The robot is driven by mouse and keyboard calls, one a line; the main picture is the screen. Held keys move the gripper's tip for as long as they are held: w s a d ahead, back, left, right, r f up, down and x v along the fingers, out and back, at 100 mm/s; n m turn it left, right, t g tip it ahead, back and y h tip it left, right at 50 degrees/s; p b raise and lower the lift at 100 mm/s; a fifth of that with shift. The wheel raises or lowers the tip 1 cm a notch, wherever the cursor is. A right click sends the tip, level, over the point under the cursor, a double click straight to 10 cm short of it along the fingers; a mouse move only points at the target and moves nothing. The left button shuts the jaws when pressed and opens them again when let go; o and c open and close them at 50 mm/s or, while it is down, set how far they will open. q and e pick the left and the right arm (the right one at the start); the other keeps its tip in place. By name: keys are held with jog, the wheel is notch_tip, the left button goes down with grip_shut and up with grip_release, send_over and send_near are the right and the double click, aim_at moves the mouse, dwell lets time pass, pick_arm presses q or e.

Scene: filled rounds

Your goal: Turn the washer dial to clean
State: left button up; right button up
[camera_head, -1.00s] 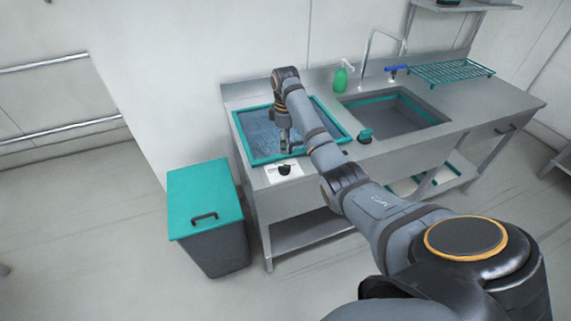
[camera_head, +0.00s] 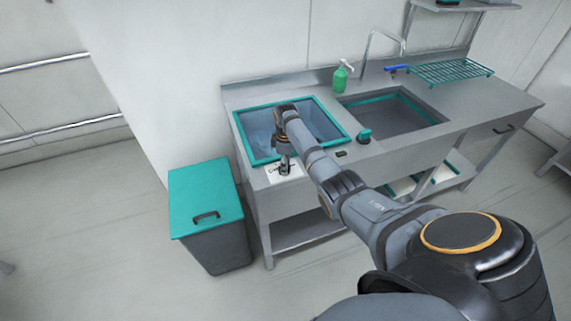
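The washer dial (camera_head: 284,171) is a small dark knob on a white label (camera_head: 273,176) at the front rim of the left, teal-edged basin (camera_head: 242,143). My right gripper (camera_head: 286,167) points down right at the dial and covers part of it. The fingers are too small and overlapped to tell whether they are open or shut, or whether they touch the dial. The dial's pointer cannot be read. My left gripper is not in view.
A second basin (camera_head: 395,117) lies to the right. A teal-lidded bin (camera_head: 204,190) stands at the left.

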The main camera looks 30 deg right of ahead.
jog(key=shift+c, duration=0.2)
grip_shut()
